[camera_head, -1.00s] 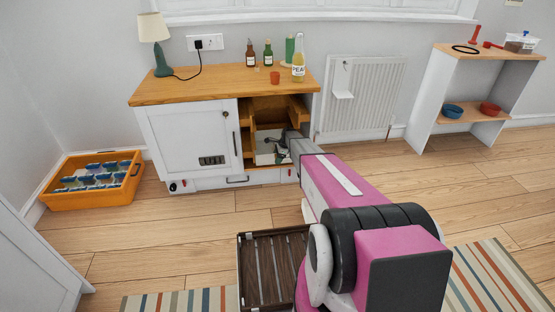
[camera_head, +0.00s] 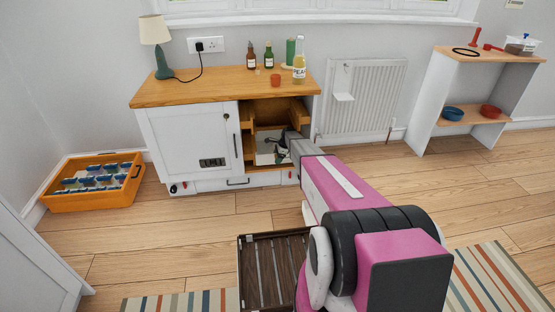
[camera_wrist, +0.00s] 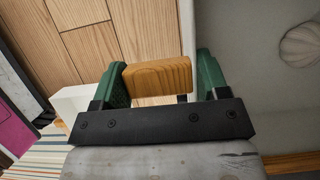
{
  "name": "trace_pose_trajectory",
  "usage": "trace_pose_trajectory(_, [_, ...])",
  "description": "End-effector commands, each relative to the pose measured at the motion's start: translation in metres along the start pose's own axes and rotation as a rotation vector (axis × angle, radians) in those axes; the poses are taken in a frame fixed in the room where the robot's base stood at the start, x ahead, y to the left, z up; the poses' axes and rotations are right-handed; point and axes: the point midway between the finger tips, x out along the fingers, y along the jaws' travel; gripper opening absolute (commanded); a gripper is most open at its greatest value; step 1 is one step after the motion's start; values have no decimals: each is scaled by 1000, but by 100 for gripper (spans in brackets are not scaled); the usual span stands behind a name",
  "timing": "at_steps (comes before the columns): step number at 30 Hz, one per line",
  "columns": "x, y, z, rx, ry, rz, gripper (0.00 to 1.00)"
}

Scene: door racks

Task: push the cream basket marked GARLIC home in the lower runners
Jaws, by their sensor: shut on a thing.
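A cream basket (camera_head: 264,158) sits low in the open right bay of the white cabinet (camera_head: 188,144). My gripper (camera_head: 279,148) reaches into that bay from the right front and partly covers the basket. In the wrist view, my green fingers (camera_wrist: 160,78) are shut on a wooden grip (camera_wrist: 158,75), which looks like the basket's handle. Beside it, the basket's pale inside (camera_wrist: 255,75) shows, with a whitish bulb (camera_wrist: 303,45) in it. The GARLIC marking is not readable, and the lower runners are mostly hidden.
Wooden runners (camera_head: 249,146) show inside the bay. A lamp (camera_head: 155,45), bottles (camera_head: 299,62) and an orange cup (camera_head: 275,80) stand on the top. An orange crate (camera_head: 95,183) lies left, a dark slatted tray (camera_head: 262,270) in front. A radiator (camera_head: 365,92) is close on the right.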

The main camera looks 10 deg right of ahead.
Motion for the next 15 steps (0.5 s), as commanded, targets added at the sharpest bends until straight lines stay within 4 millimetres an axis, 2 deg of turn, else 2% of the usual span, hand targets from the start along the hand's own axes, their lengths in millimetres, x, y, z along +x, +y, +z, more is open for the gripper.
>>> trace_pose_trajectory(15, [0, -12, 0, 0, 0, -1, 32])
